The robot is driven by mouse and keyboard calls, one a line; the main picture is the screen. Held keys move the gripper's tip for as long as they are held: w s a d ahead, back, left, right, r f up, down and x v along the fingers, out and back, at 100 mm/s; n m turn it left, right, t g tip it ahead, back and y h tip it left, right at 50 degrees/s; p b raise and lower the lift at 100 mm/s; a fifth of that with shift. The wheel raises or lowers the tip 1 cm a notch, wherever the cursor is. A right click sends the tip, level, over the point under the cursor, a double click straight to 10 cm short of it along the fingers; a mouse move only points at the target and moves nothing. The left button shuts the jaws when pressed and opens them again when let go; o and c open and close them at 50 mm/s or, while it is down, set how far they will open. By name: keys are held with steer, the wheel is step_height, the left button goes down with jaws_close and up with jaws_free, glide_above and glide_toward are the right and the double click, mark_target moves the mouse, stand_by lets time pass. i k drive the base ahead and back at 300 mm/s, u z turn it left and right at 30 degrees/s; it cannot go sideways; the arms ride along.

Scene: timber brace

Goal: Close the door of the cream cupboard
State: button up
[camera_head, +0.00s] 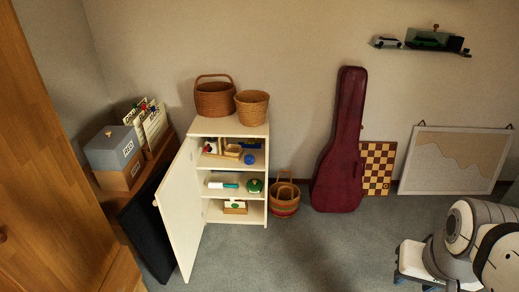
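The cream cupboard (230,130) stands against the back wall, left of the middle. Its door (182,212) is swung wide open on the left side, with a small round knob (155,203) at its free edge. Several small items sit on the open shelves, including a blue ball (249,159) and a green round thing (255,186). A pale arm part, which may be mine, shows at the lower right, far from the door. No gripper fingers can be made out.
Two wicker baskets (213,98) stand on top of the cupboard. A striped basket (285,198) and a red guitar case (340,150) stand to its right. A dark panel (148,228) and wooden furniture (50,150) are left of the door. Carpet (300,250) in front is clear.

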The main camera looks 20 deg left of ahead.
mark_target(177, 199)
steer(key=u, duration=1.1)
steer(key=i, duration=1)
steer(key=z, duration=0.05)
steer(key=k, duration=0.5)
steer(key=u, duration=0.55)
steer(key=i, duration=1.45)
steer(key=z, duration=0.25)
